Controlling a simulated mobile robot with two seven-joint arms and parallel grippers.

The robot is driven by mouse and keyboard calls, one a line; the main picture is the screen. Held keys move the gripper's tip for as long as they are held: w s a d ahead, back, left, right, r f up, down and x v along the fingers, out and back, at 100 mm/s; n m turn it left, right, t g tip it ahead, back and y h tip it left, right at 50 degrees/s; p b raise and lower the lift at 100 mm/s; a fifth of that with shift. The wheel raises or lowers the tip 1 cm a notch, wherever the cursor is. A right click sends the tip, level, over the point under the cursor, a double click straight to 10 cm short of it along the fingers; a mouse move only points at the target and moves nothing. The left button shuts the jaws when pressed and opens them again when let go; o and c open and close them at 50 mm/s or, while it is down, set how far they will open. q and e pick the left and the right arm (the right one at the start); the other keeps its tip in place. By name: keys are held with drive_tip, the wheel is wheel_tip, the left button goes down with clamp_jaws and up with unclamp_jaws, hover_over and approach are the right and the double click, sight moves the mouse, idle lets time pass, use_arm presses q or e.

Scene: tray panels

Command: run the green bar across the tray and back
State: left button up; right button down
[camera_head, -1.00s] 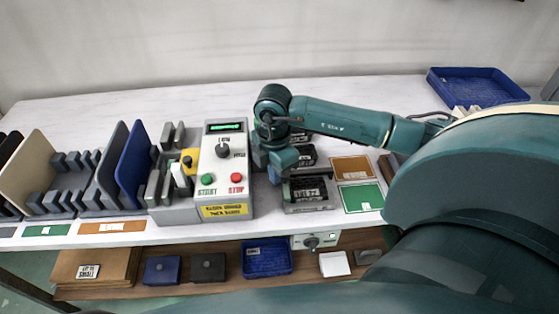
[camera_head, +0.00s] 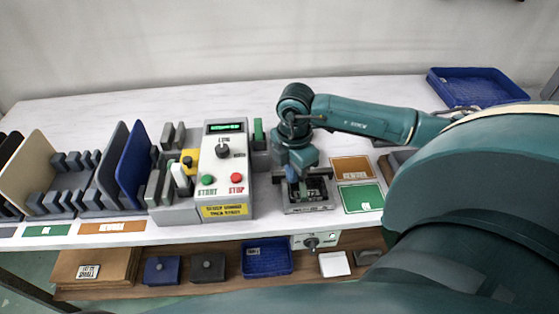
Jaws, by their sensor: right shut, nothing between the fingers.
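A tray (camera_head: 306,209) with a grey rim and dark contents stands on the table right of the control box. My right gripper (camera_head: 302,196) points down over this tray. Its jaws are shut and empty; whether the tips touch the contents I cannot tell. A green bar (camera_head: 258,128) stands upright in a dark holder beside the control box, to the left of my right wrist and apart from it. My right wrist hides the ground behind the tray. My left gripper is out of view.
The control box (camera_head: 222,170) has a knob and green and red buttons. Orange (camera_head: 351,168) and green (camera_head: 362,198) cards lie right of the tray. Upright panels (camera_head: 133,165) stand in racks at left. A blue tray (camera_head: 475,85) sits back right. The table's back is clear.

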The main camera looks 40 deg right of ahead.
drive_tip(key=shift+s+d, duration=0.6)
drive_tip(key=shift+d, duration=0.4)
drive_tip(key=shift+s+d, duration=0.6)
drive_tip(key=shift+d, duration=0.35)
drive_tip(key=shift+s+d, duration=0.6)
drive_tip(key=shift+d, duration=0.4)
drive_tip(key=shift+a+b, duration=0.1)
drive_tip(key=shift+b, duration=0.2)
drive_tip(key=shift+w+a, duration=0.2)
drive_tip(key=shift+a, duration=0.05)
wheel_tip(320, 180, up, 7)
drive_tip(key=p, duration=0.4)
drive_tip(key=shift+p, duration=0.3)
